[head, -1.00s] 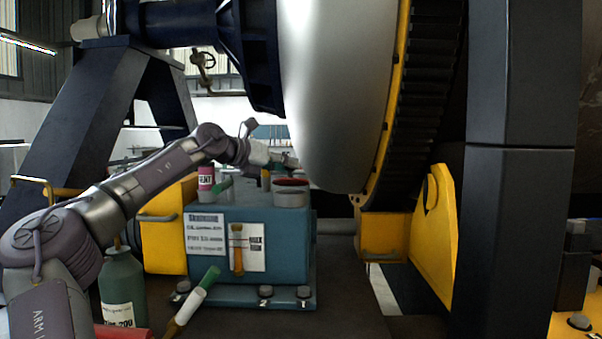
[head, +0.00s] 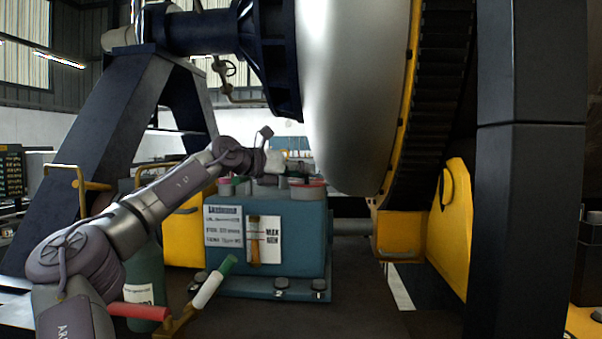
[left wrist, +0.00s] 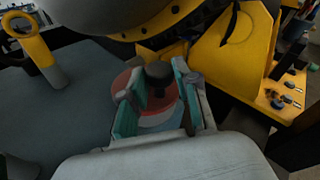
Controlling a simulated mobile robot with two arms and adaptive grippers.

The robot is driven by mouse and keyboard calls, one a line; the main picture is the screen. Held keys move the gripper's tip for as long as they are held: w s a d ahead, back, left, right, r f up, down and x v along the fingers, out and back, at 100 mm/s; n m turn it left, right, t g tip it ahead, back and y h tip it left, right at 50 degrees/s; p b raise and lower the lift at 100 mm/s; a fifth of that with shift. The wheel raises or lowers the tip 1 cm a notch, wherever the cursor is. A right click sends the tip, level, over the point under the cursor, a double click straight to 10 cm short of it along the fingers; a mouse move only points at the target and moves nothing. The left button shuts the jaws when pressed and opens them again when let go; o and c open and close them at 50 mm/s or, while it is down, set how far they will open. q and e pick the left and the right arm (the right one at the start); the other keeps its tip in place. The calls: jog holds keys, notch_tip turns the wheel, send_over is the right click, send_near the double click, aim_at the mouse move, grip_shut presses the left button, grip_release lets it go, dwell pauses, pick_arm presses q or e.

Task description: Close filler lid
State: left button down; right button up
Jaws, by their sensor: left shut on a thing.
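The blue tank (head: 305,236) stands ahead with labels on its front. A short filler neck with a red rim (head: 308,190) stands on its top right. My left gripper (head: 296,172) reaches low over the tank top from the left. In the left wrist view my left gripper (left wrist: 158,97) has its two teal-padded fingers around a black knob (left wrist: 159,73), shut on it. Under the knob is a red round part (left wrist: 172,110) with a pale side. The fingers hide part of it, and I cannot tell whether the lid is seated. My right gripper is out of view.
The large silver drum (head: 345,95) with its yellow ring hangs close above the gripper. A yellow bracket (head: 440,225) is to the right. A green bottle (head: 142,255) and red, white and green handles (head: 212,282) are at front left.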

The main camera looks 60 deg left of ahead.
pick_arm(q)
jog(key=shift+w+d+f, duration=0.1)
jog(key=shift+w+f, duration=0.05)
jog(key=shift+f, duration=0.35)
jog(key=c, duration=1.1)
grip_release()
jog(key=shift+o, duration=1.1)
jog(key=shift+r, duration=0.2)
jog(key=shift+r, duration=0.1)
